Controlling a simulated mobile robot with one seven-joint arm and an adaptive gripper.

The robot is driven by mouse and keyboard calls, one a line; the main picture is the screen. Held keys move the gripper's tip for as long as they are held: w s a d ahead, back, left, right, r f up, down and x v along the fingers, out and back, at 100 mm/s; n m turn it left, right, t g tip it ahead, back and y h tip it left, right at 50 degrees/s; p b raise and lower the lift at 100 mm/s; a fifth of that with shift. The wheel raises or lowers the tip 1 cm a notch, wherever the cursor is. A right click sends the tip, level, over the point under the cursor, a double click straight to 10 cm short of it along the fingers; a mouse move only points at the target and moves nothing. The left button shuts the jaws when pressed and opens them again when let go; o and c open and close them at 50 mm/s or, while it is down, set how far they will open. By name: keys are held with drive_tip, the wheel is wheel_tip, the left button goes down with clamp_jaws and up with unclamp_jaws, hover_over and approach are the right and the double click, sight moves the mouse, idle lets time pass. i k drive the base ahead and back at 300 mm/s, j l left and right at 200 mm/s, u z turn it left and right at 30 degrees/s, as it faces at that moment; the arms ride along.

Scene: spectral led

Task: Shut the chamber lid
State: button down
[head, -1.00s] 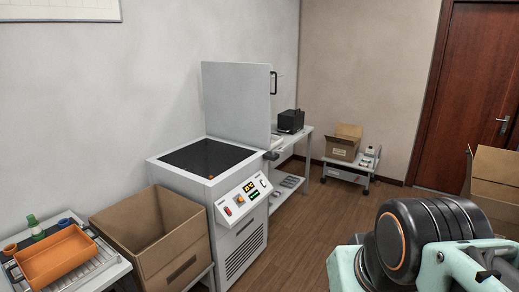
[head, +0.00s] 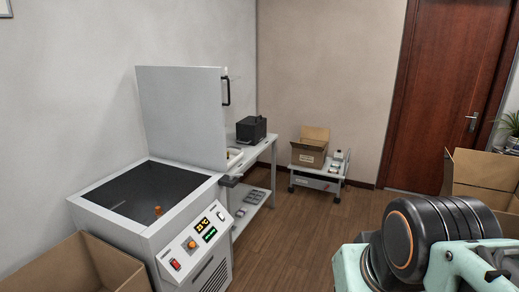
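The chamber (head: 210,238) is a white-grey cabinet at the left of the head view, with a dark square opening (head: 135,192) on top. A small orange item (head: 158,211) shows inside the opening. The chamber lid (head: 180,115) stands upright at the far side of the opening, so the chamber is open. A black handle (head: 226,91) sits on the lid's right edge. A control panel with lit displays (head: 203,222) and buttons is on the sloped front. My gripper is out of view; only part of my arm shows at the lower right, well apart from the lid.
An open cardboard box (head: 85,270) stands in front of the chamber at lower left. Behind it, a side table (head: 262,150) holds a black case (head: 251,129). A low cart (head: 318,178) carries another box (head: 310,150). More boxes (head: 480,175) stand at right. The middle floor is clear.

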sight(183, 107)
drive_tip(key=i, duration=1.15)
drive_tip(key=i+l+u, duration=0.2)
drive_tip(key=i, duration=0.35)
drive_tip(key=i+u, duration=0.15)
drive_tip(key=i, duration=0.4)
drive_tip(key=i+l+u, duration=0.2)
drive_tip(key=i+u, duration=0.15)
drive_tip(key=i+l+u, duration=0.25)
drive_tip(key=u, duration=0.15)
drive_tip(key=i, duration=0.1)
